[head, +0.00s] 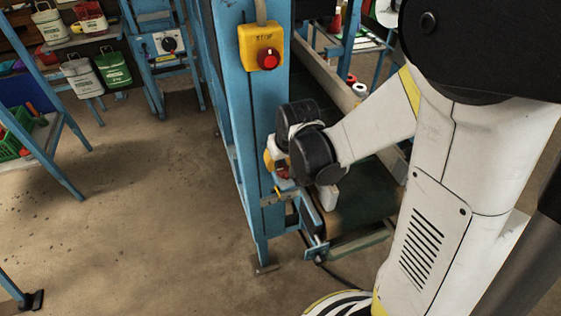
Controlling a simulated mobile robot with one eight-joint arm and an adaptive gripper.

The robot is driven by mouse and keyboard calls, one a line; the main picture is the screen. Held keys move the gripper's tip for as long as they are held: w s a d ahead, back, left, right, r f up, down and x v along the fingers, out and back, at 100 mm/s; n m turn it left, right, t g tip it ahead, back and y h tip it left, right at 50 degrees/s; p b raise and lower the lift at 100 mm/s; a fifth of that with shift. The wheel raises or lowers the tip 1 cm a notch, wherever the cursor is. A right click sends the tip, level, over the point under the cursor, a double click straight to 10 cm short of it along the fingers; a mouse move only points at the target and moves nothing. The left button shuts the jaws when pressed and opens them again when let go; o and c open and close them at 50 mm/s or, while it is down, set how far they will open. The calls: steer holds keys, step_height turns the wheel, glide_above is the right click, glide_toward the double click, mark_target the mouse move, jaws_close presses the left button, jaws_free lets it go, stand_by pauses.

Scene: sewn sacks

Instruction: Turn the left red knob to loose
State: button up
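A red knob (283,172) shows low on the blue machine post, in front of a yellow part (268,160). My wrist covers much of both, so I cannot read the knob's setting or see a second knob beside it. My gripper (285,182) is at the end of my bent arm, right at this spot. Its fingers are mostly hidden behind the black wrist joints, so I cannot tell whether they touch the knob or how far they are open.
Above, a yellow STOP box (252,36) with a red button (268,58) is fixed to the blue post (229,110). A conveyor belt (362,205) lies behind my arm. Sack racks (100,40) stand at the upper left. The floor (150,215) left of the post is clear.

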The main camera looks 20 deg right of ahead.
mark_target(286, 174)
steer(key=shift+r, duration=0.1)
steer(key=v, duration=1.2)
